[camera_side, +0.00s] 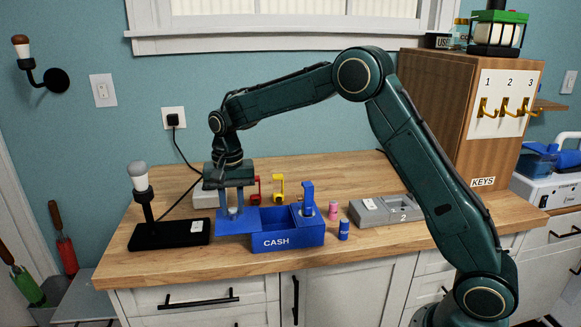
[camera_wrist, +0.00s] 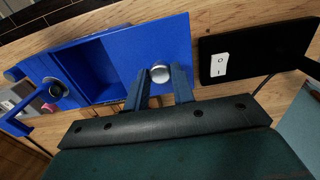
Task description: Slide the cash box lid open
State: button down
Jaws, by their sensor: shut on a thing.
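The blue cash box (camera_side: 288,241), marked CASH, stands near the front edge of the wooden counter. Its flat blue lid (camera_side: 236,228) sticks out to the left of the box, and the box's inside shows open. The lid also shows in the wrist view (camera_wrist: 178,35) with a round silver knob (camera_wrist: 160,73) on it. My gripper (camera_side: 234,212) points down over the lid. In the wrist view its two fingers (camera_wrist: 160,85) are shut on the knob, one on each side. The fingertips are partly hidden by the knob and lid.
A black lamp base (camera_side: 170,234) stands just left of the lid. A blue upright post (camera_side: 308,196) rises at the box's right end. Pink and blue cylinders (camera_side: 343,230) and a grey tray (camera_side: 375,212) stand to the right. Red and yellow pieces (camera_side: 279,187) are behind.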

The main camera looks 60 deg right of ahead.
aim_at(233, 209)
jog(key=c, duration=1.4)
grip_release()
jog(key=shift+c, duration=0.2)
jog(key=shift+r, duration=0.15)
jog(key=shift+r, duration=2.85)
jog(key=shift+s+r, duration=0.1)
